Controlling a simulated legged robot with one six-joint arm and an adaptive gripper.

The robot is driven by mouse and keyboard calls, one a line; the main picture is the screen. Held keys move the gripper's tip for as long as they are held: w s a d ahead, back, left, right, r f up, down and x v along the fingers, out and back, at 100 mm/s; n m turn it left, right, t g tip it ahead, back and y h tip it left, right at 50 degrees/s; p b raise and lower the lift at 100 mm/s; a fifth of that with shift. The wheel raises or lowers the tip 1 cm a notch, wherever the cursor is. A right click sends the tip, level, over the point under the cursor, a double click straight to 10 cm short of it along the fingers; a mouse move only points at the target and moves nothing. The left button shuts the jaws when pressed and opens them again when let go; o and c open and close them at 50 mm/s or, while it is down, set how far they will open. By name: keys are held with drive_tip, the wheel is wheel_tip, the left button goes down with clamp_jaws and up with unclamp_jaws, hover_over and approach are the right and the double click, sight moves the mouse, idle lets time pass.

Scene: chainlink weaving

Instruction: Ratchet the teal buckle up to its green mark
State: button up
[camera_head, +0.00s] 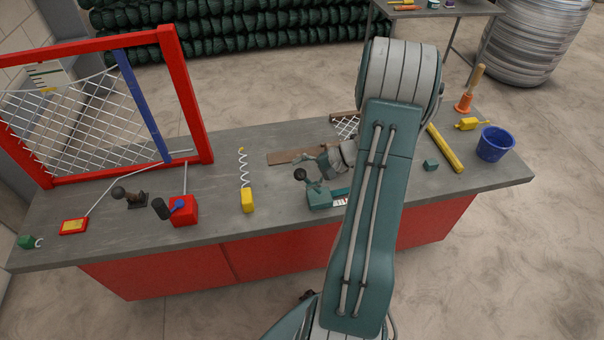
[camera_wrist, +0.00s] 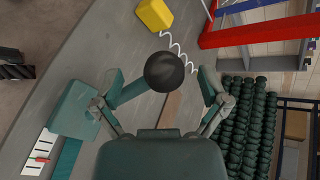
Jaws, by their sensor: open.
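The teal buckle (camera_head: 320,199) stands on the bench in front of my arm, with a lever ending in a black ball knob (camera_head: 300,174). In the wrist view the buckle's teal body (camera_wrist: 72,112) is at the left. The black knob (camera_wrist: 164,72) lies in the picture between my fingertips, with the lever running down-left from it. My gripper (camera_wrist: 160,84) is open; I cannot tell whether either finger touches the lever. It also shows in the head view (camera_head: 318,163), close behind the knob. A white scale strip with a red pointer (camera_wrist: 40,158) shows beside the buckle; I cannot make out a green mark on it.
A yellow block (camera_head: 247,200) with a white coiled cord stands left of the buckle. A red box with a black-ended lever (camera_head: 183,211) is farther left. A red frame (camera_head: 195,110) with mesh rises behind. A blue bucket (camera_head: 495,144) and yellow bar (camera_head: 445,148) are right.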

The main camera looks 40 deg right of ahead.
drive_tip(key=v, duration=1.1)
drive_tip(key=shift+d, duration=0.4)
drive_tip(key=shift+s, duration=0.1)
drive_tip(key=shift+s+m, duration=0.15)
drive_tip(key=shift+m, duration=0.15)
drive_tip(key=c, duration=0.7)
drive_tip(key=shift+s+d+f+m, duration=0.2)
drive_tip(key=shift+s+f+m, duration=0.15)
drive_tip(key=shift+m, duration=0.35)
drive_tip(key=c, duration=0.5)
drive_tip(key=s+m+t, duration=0.1)
drive_tip(key=m, duration=0.2)
drive_tip(key=s+d+f+m+t, duration=0.1)
drive_tip(key=s+m, duration=0.1)
drive_tip(key=m, duration=0.1)
drive_tip(key=s+d+f+m+t+y, duration=0.1)
drive_tip(key=s+m+t, duration=0.1)
drive_tip(key=m, duration=0.1)
drive_tip(key=shift+m, duration=0.4)
clamp_jaws()
drive_tip(key=w+a+f+m+t, duration=0.1)
drive_tip(key=w+a+f+m, duration=0.1)
drive_tip(key=w+a, duration=0.6)
drive_tip(key=shift+w+a, duration=0.35)
drive_tip(key=shift+w, duration=0.45)
